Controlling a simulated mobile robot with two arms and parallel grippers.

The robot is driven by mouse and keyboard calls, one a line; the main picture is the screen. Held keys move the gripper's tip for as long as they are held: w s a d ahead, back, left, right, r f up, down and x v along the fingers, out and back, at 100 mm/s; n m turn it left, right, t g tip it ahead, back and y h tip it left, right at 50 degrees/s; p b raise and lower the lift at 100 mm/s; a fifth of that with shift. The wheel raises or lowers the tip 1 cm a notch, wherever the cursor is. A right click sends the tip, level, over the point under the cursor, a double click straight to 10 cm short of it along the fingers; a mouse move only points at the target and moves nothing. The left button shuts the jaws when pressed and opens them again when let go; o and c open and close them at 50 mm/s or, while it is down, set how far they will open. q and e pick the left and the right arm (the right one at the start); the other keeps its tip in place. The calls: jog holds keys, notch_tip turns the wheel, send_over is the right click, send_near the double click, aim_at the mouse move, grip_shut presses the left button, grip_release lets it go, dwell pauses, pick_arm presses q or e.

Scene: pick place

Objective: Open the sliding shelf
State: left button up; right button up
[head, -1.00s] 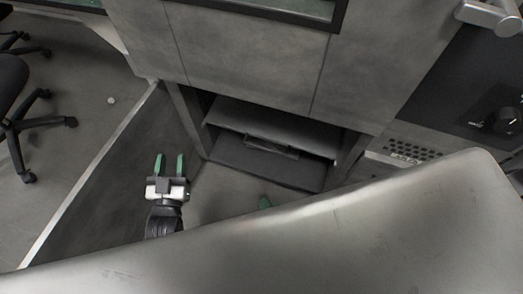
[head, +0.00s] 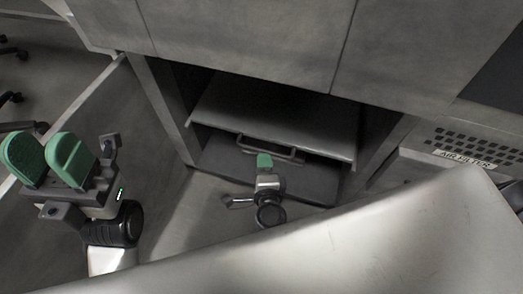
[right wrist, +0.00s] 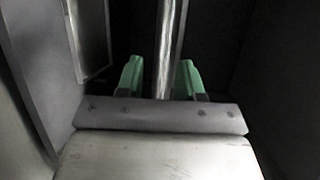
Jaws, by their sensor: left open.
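The shelf unit is an open grey cabinet bay with a pale upper board (head: 285,112) and a dark lower board (head: 225,160). A dark bar handle (head: 283,150) sits at the front, near the upper board's front edge. My right gripper (head: 264,160) is at the handle, with one green fingertip showing in the head view. In the right wrist view, my right gripper (right wrist: 160,78) is open, its green fingers on either side of a pale metal bar (right wrist: 170,45), with gaps visible. My left gripper (head: 45,160) is open and empty at the left, away from the handle.
An open cabinet door (head: 85,115) stands at the left, behind my left gripper. Grey panels (head: 235,35) lie above the bay. A vented panel (head: 470,147) is at the right. Chairs stand beyond the door at far left.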

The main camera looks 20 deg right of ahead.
aim_at(261, 149)
jog(key=b+x, duration=0.1)
jog(key=x, duration=0.4)
jog(key=shift+w+d+f, duration=0.1)
jog(key=shift+w, duration=0.3)
grip_shut()
